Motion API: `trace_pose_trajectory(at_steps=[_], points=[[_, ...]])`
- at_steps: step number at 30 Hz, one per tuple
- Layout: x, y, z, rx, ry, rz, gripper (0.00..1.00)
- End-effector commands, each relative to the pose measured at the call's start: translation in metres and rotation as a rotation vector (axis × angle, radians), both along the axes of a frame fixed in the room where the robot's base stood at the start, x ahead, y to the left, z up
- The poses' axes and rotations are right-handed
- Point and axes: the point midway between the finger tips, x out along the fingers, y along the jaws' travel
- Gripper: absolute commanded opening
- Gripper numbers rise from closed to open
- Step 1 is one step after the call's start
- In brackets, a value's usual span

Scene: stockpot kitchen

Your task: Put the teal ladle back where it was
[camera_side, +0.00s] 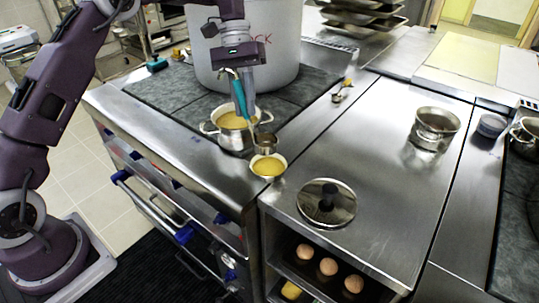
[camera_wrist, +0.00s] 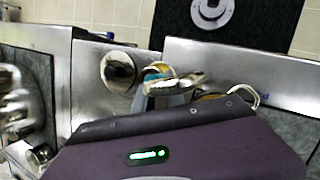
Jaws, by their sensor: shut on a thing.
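My gripper (camera_side: 242,108) is shut on the teal ladle (camera_side: 237,88), whose handle stands nearly upright in the side view. The ladle's metal cup (camera_side: 266,143) hangs beside the small pot, just behind the rim of the small bowl; I cannot tell whether it touches either. The small two-handled pot (camera_side: 233,143) holds yellow soup and stands on the dark cooktop. The small bowl (camera_side: 268,168), also with yellow contents, is at the counter's front edge. In the wrist view the ladle (camera_wrist: 176,84) is partly hidden by my gripper.
A large stockpot (camera_side: 286,62) stands close behind my gripper. A round lid with a black knob (camera_side: 327,203) lies on the steel counter to the right, above a shelf of eggs (camera_side: 328,266). An open saucepan (camera_side: 437,125) stands farther right. The counter's middle is clear.

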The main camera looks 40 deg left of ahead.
Motion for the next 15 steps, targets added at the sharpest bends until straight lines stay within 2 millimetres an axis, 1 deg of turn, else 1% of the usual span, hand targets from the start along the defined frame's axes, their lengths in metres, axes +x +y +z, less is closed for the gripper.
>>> trace_pose_trajectory(at_steps=[3,6,15], points=[[0.000,-0.001,0.011,0.002,-0.001,0.000,0.00],[0.000,-0.001,0.015,0.002,-0.002,0.000,0.00],[0.000,-0.001,0.016,0.003,-0.001,-0.001,0.00]])
